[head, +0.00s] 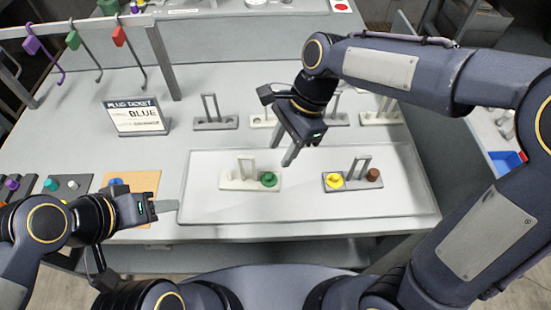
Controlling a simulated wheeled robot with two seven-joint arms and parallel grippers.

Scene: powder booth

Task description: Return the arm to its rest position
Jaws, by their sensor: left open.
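My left gripper (166,207) is at the lower left, over the front of the table, just left of the white tray (300,213). It is open, with nothing seen between its fingers. My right gripper (290,152) hangs over the tray's back edge, pointing down, behind the two holders on the tray. I see no object in it, but its finger gap is not clear from this angle. The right arm reaches in from the right across the table. The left arm is low at the front left.
A white holder (236,184) with a green plug (268,179) and a grey holder (350,184) with yellow (334,181) and brown (374,175) plugs stand on the tray. More holders stand behind. Coloured hooks (119,37) hang at the left.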

